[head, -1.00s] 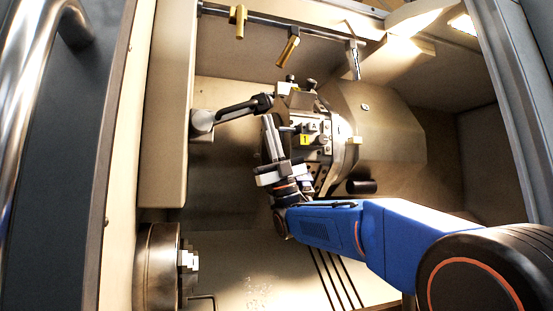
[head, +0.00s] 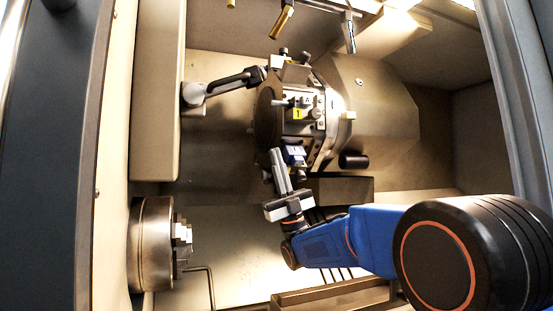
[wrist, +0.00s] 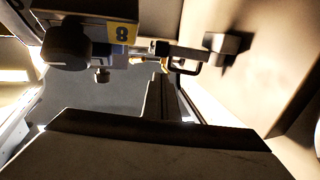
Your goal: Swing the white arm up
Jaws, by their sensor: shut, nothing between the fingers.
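The swing arm (head: 228,85) reaches from a pale pivot block (head: 193,94) on the left wall, sloping slightly up to the right. Its bar looks dark grey, and its dark end (head: 256,75) is by the turret (head: 300,105). The arm also shows dark in the wrist view (wrist: 187,70), at upper right. My gripper (head: 277,153) is shut and empty, below the arm's end and in front of the turret's lower part. It is apart from the arm. Its fingers also show at the centre of the wrist view (wrist: 157,80).
A round chuck (head: 153,245) sits at lower left, with a thin bent rod (head: 207,275) beside it. Brass nozzles (head: 282,22) hang at the top. A tool block marked 8 (wrist: 110,30) is close in the wrist view. Open room lies between chuck and turret.

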